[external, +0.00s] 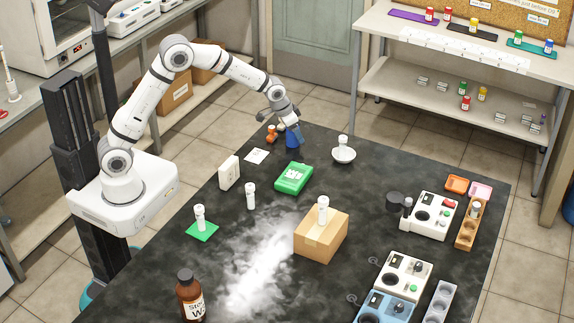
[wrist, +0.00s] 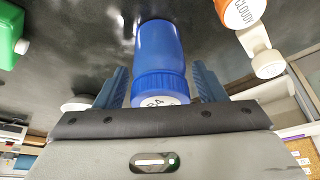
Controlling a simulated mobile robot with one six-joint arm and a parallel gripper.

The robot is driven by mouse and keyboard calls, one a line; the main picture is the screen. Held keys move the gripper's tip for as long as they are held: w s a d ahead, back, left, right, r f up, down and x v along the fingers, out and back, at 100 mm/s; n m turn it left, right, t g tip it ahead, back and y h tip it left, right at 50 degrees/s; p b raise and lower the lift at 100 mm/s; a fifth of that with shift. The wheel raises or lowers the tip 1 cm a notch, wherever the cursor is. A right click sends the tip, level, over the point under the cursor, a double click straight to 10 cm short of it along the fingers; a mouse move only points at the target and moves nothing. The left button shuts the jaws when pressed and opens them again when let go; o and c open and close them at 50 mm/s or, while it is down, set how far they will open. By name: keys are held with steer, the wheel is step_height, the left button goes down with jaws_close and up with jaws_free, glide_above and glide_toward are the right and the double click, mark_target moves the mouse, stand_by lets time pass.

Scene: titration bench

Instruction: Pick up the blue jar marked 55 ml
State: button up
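A blue jar (wrist: 160,50) with a ribbed blue cap stands between the two fingers of my gripper (wrist: 160,88) in the wrist view. A gap shows between each finger and the jar, so my gripper looks open around it. The white label on the cap is partly hidden by the gripper body, and I cannot read its number surely. In the external view the blue jar (external: 294,138) is at the far edge of the dark table, just below my gripper (external: 289,124), which covers part of it.
An orange item (external: 271,133) stands close to the left of the jar; its label in the wrist view (wrist: 240,12) reads CLOUDY. A green box (external: 294,178) is nearer the camera. A white dish with a vial (external: 343,155) is to the right. White paper (external: 256,156) lies left.

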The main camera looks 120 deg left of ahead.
steer(key=c, duration=0.9)
steer(key=shift+r, duration=0.1)
